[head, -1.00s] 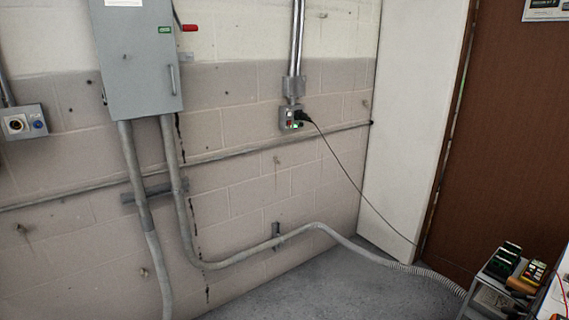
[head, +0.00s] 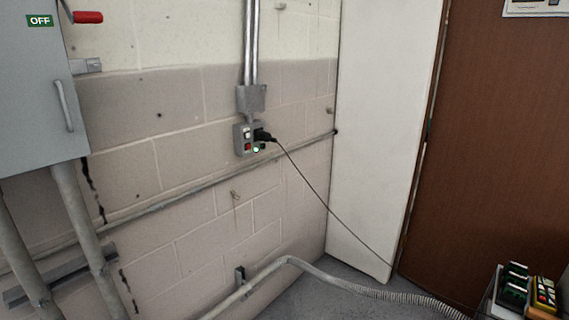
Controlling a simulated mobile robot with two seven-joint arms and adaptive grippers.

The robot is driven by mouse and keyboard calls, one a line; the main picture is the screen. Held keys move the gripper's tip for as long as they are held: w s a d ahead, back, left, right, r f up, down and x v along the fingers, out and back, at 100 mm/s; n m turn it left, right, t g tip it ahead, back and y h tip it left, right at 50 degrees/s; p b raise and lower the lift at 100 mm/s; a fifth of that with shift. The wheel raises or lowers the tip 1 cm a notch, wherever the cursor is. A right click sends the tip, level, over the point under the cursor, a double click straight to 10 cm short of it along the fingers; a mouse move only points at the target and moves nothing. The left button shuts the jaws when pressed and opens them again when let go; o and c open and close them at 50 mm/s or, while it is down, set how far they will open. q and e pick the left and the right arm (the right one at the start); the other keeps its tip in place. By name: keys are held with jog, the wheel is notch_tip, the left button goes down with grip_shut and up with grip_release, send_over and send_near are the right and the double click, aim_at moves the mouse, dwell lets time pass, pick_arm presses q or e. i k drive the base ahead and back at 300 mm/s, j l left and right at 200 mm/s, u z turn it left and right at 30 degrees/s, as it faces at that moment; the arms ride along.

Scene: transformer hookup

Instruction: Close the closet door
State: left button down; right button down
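A tall brown panel (head: 495,150), which looks like a door, fills the right side of the head view. A tall white panel (head: 383,130) stands to its left, against the block wall. A narrow dark gap with a pale edge runs between the two panels. I cannot tell for certain which panel is the closet door, or how far it stands open. No handle shows on either. Neither of my grippers is in view.
A grey electrical box (head: 35,95) with a red lever hangs at the left. A black cable (head: 325,203) runs from a wall outlet (head: 248,138) down past the white panel. Grey conduit (head: 335,280) crosses low. Green and yellow devices (head: 543,294) sit at the lower right.

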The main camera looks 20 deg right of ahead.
aim_at(493, 187)
jog(key=i+z, duration=0.25)
jog(key=z, duration=0.2)
jog(key=i+z, duration=0.2)
jog(key=z, duration=0.25)
jog(key=i+j+z, duration=0.2)
jog(key=z, duration=0.25)
jog(key=i+j+z, duration=0.25)
jog(key=z, duration=0.2)
jog(key=i+j+z, duration=0.8)
jog(key=i, duration=0.25)
jog(key=i+j+z, duration=0.2)
jog(key=i, duration=0.3)
